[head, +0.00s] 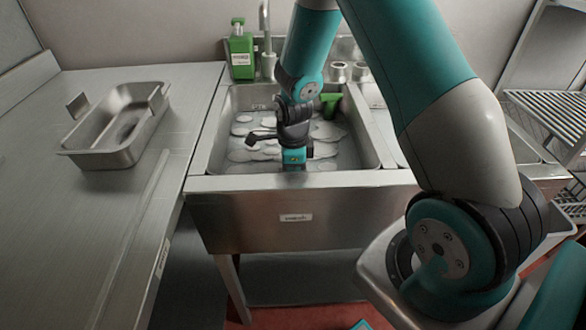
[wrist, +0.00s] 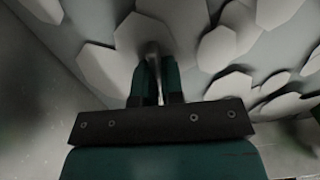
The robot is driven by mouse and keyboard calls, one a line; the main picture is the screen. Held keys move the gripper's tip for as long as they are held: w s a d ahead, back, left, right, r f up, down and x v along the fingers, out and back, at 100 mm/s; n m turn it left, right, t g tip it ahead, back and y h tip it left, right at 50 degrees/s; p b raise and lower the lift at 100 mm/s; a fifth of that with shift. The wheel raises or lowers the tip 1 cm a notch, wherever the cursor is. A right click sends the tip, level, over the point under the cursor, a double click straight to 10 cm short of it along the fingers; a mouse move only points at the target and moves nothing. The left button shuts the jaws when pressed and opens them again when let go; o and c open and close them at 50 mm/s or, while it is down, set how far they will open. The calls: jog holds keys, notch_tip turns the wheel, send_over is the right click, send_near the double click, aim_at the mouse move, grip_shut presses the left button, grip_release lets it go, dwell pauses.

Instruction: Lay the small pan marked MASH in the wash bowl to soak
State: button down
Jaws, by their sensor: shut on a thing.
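The wash bowl (head: 199,160) is a steel sink in the middle of the head view, with white foam patches on its water. My gripper (head: 294,164) reaches down into it from above, low near the bowl's front wall. In the wrist view my gripper (wrist: 156,82) is shut on a thin grey piece (wrist: 153,52), with foam just beyond the fingertips. The rest of this piece is hidden by the fingers and foam, so I cannot tell whether it is the small pan. No MASH mark is readable in either view.
A steel pan (head: 120,150) with upright end handles stands on the left counter (head: 60,215). A green bottle (head: 241,52) and a tap (head: 265,25) stand behind the bowl. A green object (head: 331,102) shows at the bowl's back right. A wire rack (head: 550,105) is far right.

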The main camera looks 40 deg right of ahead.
jog(key=c, duration=1.7)
grip_release()
jog(key=shift+f, duration=0.15)
jog(key=o, duration=0.5)
jog(key=shift+c, duration=0.2)
